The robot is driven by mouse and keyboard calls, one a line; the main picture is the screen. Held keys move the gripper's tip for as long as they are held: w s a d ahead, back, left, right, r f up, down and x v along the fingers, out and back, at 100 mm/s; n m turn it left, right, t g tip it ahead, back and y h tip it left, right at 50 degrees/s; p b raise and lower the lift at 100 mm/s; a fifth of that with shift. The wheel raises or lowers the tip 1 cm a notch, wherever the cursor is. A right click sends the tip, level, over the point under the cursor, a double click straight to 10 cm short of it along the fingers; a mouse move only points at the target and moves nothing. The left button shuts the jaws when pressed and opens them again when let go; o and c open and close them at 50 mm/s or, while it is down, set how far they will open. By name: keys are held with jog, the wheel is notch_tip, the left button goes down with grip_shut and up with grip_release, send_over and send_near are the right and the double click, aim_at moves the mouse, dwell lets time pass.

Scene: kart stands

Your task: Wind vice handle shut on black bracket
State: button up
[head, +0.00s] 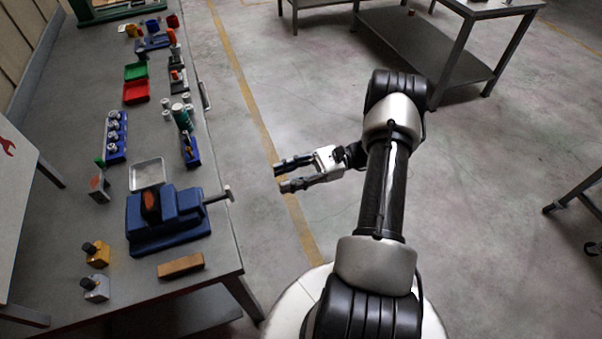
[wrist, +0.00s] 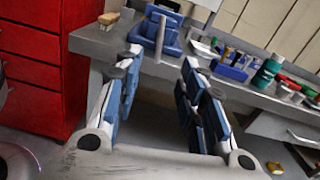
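The blue vice (head: 165,232) stands at the near end of the left workbench, and it shows past my fingers in the wrist view (wrist: 174,45). Its grey handle (head: 217,196) sticks out over the bench's right edge; in the wrist view its bar (wrist: 160,38) looks upright. A dark piece with an orange-red face (head: 150,206) stands at the vice's jaws; I cannot tell whether it is the black bracket or whether the jaws touch it. My gripper (head: 281,178) is open and empty over the aisle, right of the handle and apart from it. It also shows in the wrist view (wrist: 162,60).
A wooden block (head: 181,266), a yellow piece (head: 97,254) and a grey piece (head: 95,288) lie near the vice. A metal tray (head: 148,173) sits behind it. The aisle floor is clear.

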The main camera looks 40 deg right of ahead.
jog(key=shift+b+v, duration=0.75)
jog(key=shift+v, duration=1.15)
jog(key=v, duration=0.7)
jog(key=shift+d, duration=0.2)
jog(key=shift+s, duration=0.15)
jog(key=shift+c, duration=0.3)
